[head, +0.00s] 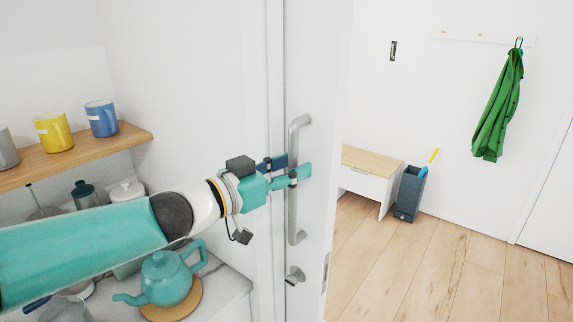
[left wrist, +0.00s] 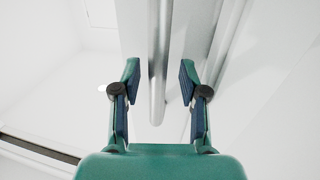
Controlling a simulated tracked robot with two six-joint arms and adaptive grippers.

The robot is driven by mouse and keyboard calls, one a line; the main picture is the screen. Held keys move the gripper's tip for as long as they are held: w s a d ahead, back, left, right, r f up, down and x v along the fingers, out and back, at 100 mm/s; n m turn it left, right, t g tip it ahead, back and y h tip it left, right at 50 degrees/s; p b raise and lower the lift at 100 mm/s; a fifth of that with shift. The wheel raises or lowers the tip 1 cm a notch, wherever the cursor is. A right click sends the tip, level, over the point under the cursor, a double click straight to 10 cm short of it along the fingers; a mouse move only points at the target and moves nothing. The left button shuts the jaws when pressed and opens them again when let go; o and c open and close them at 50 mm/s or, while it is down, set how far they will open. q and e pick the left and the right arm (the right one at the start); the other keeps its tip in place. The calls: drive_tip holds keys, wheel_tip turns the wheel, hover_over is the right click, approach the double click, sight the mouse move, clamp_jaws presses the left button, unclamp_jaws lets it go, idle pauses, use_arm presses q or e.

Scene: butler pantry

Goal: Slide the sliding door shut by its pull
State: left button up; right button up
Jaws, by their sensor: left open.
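The sliding door (head: 325,130) is a white panel that stands upright in the middle of the head view. Its pull (head: 293,215) is a long vertical grey bar on the door's face. My left gripper (head: 297,168) is at the upper middle of the bar, with its teal fingers reaching to either side of it. My right gripper is not in view.
A wooden shelf (head: 75,155) with mugs is at the left, above a counter with a teal teapot (head: 166,278). A small lever (head: 295,276) sits below the pull. Beyond the door are a white cabinet (head: 365,183), a dark bin (head: 409,195) and open wooden floor (head: 440,270).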

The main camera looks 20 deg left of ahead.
use_arm(q)
drive_tip(key=shift+w+d, duration=0.3)
drive_tip(key=shift+w, duration=0.15)
clamp_jaws()
